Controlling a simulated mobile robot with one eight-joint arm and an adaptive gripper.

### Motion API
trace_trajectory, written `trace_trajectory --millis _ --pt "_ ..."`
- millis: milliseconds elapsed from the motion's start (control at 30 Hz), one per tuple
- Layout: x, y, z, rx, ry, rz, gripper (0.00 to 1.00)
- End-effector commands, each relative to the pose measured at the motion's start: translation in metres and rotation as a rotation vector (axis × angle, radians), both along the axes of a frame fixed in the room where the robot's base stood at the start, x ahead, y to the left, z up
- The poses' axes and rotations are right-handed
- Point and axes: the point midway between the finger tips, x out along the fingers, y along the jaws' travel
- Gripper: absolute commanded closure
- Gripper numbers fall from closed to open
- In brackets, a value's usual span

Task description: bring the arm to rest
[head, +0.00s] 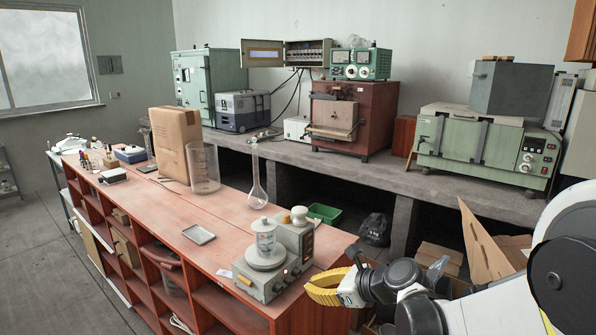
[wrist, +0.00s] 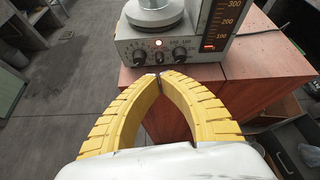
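My gripper (head: 312,290) has two yellow ribbed fingers and is at the lower right of the head view, just off the near right end of the wooden bench. In the wrist view the fingers (wrist: 160,78) curve together and their tips meet or nearly meet, with nothing seen between them. The tips point at the front of a grey hotplate stirrer (wrist: 170,45) with knobs and a red light. I cannot tell whether they touch it. My white arm reaches in from the right edge of the head view.
The wooden bench (head: 225,226) carries the stirrer (head: 262,283), a metal tray (head: 198,234), a tall flask (head: 257,190), a glass beaker (head: 204,165) and a cardboard box (head: 172,145). Cardboard pieces (head: 482,240) stand behind my arm. A concrete counter (head: 390,175) with ovens runs along the wall.

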Motion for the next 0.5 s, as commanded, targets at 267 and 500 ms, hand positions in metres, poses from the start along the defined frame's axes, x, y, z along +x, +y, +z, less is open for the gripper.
trace_trajectory --millis 267,500 --pt "-0.082 -0.042 0.037 -0.644 -0.363 0.373 1.00" --pt "-0.170 -0.095 0.049 -1.242 -0.629 0.877 1.00"
